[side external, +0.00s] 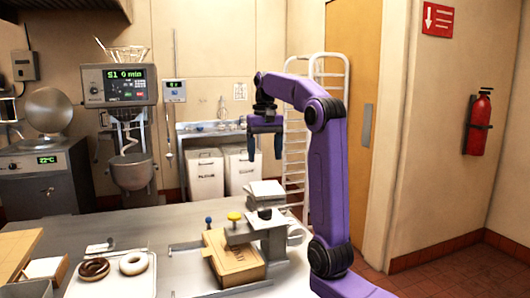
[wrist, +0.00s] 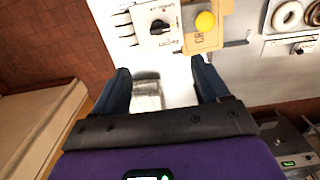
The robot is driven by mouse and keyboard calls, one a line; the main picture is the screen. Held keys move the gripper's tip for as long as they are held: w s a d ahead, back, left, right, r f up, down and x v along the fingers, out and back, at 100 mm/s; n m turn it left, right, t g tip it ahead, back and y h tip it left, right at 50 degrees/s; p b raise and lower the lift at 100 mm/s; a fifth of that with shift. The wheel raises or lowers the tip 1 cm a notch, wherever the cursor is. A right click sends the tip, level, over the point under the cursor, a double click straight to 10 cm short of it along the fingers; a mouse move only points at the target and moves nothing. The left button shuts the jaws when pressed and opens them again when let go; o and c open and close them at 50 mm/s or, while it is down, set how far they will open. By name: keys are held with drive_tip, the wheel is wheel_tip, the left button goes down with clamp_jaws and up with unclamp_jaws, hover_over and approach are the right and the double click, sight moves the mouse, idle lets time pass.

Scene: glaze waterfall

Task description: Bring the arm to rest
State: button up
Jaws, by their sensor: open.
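My purple arm (side external: 328,165) stands at the right of the metal table (side external: 150,222) in the side view. My gripper (side external: 265,146) hangs from it, pointing down, well above the table. In the wrist view my gripper (wrist: 160,82) shows its two dark fingers spread apart with nothing held between them. Below it in the side view is a small metal device (side external: 262,232) with a yellow knob (side external: 234,216). The knob also shows in the wrist view (wrist: 205,21). The fingers touch nothing.
A tan box (side external: 232,262) stands against the device. A dark glazed doughnut (side external: 94,269) and a white one (side external: 133,263) lie on a tray at the left. A mixer (side external: 128,150) stands behind the table.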

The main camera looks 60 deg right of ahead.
idle(0.4)
drive_tip(key=a+f+n, duration=0.5)
drive_tip(key=a, duration=0.6)
drive_tip(key=a+f+n, duration=0.5)
drive_tip(key=a+n, duration=0.1)
drive_tip(key=a, duration=0.6)
drive_tip(key=s+a+f+n, duration=0.4)
drive_tip(key=s+f+n, duration=0.1)
drive_tip(key=s, duration=0.4)
drive_tip(key=s+a+f+n, duration=0.4)
drive_tip(key=s+f+n, duration=0.1)
drive_tip(key=s, duration=0.5)
drive_tip(key=shift+s+f+n, duration=0.25)
drive_tip(key=shift+s+n, duration=0.05)
